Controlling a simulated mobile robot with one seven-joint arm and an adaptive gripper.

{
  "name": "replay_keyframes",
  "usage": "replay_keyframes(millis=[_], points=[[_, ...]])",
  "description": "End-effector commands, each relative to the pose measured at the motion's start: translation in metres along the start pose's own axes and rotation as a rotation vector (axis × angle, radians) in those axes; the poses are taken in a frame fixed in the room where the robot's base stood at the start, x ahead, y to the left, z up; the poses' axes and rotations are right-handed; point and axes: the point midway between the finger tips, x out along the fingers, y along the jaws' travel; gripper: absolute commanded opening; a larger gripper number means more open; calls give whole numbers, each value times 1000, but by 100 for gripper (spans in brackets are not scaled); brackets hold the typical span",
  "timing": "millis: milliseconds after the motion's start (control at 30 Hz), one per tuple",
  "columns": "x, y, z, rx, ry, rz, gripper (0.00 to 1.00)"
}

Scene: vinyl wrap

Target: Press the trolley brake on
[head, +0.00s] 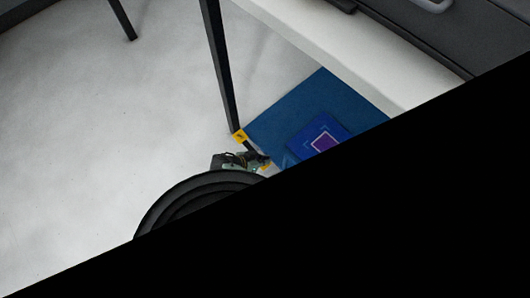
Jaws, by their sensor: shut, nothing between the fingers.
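A small yellow piece with a dark mark (240,136) sits at the foot of a dark trolley-like leg (220,70) in the head view; it may be the brake, but it is too small to be sure. My gripper (256,158) is shut and empty, just below and right of the yellow piece. Whether they touch, I cannot tell. My round black arm link hides part of the gripper from below, and the black area at lower right hides more.
A blue panel (295,108) with a blue and purple square (323,142) lies right of my gripper. A white surface (330,45) runs above it. Another dark leg (123,20) stands at upper left. The pale floor (90,140) at left is clear.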

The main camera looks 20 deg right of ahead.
Motion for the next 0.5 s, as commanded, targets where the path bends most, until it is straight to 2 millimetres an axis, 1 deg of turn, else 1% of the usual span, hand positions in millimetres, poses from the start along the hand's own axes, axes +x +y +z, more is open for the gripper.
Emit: replay_keyframes(millis=[300, 500], points=[[6, -4, 6, 69, 0, -68, 0], [8, -5, 8, 83, -1, -84, 0]])
